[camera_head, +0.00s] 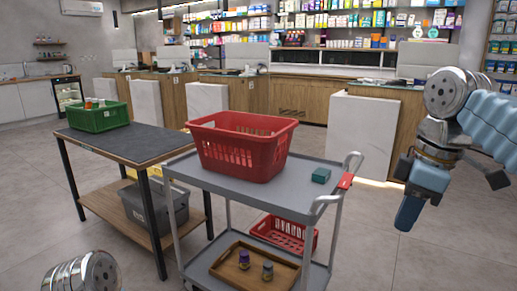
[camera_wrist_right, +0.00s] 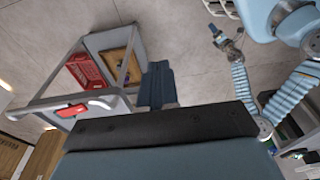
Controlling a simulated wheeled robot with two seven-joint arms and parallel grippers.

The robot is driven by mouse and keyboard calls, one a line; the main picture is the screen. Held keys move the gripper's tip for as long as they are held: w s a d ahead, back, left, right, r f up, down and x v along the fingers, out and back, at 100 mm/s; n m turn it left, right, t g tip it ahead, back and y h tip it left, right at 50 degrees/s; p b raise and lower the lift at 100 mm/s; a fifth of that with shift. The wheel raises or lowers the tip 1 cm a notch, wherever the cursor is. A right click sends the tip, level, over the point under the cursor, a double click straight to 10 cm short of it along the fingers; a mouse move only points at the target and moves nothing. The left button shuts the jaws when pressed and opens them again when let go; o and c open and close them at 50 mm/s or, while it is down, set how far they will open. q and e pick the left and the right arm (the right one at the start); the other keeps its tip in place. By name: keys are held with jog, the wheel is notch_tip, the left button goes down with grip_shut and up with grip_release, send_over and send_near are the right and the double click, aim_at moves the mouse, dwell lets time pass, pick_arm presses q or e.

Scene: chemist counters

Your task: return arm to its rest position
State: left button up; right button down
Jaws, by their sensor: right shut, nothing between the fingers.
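My right gripper (camera_head: 408,212) hangs at the right of the head view, pointing down. It is shut and empty, apart from the grey cart (camera_head: 300,196) and to the right of its handle. In the right wrist view its dark fingers (camera_wrist_right: 157,84) are together above the floor. The blue ribbed sleeve (camera_head: 490,125) of my right arm comes in from the right edge. A metal joint of mine (camera_head: 85,273) shows at the lower left. My left gripper's jaws cannot be made out; a small blue arm end (camera_wrist_right: 222,38) shows in the wrist view.
A red basket (camera_head: 240,150) and a small teal box (camera_head: 321,175) stand on the cart. Its lower shelf holds a wooden tray (camera_head: 225,272) and another red basket (camera_head: 270,231). A dark table (camera_head: 150,143) with a green basket (camera_head: 92,118) stands left. Floor right of the cart is clear.

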jog(key=w+a+f+m+y, duration=0.1)
jog(key=w+a+f, duration=0.25)
jog(key=f, duration=0.75)
jog(key=w+a+f+m, duration=0.2)
jog(key=w+a+f, duration=0.15)
jog(key=f, duration=0.75)
jog(key=w+a+f+m+y, duration=0.15)
jog(key=w+f, duration=0.25)
jog(key=f, duration=0.7)
jog(key=s+a+f+m, duration=0.2)
jog(key=s+a+f, duration=0.15)
jog(key=f, duration=0.55)
jog(key=s+a+f+m, duration=0.25)
jog(key=s+f, duration=0.25)
jog(key=f, duration=0.5)
jog(key=s+f+m, duration=0.4)
jog(key=s+f, duration=0.3)
jog(key=s, duration=0.5)
jog(key=shift+f, duration=0.2)
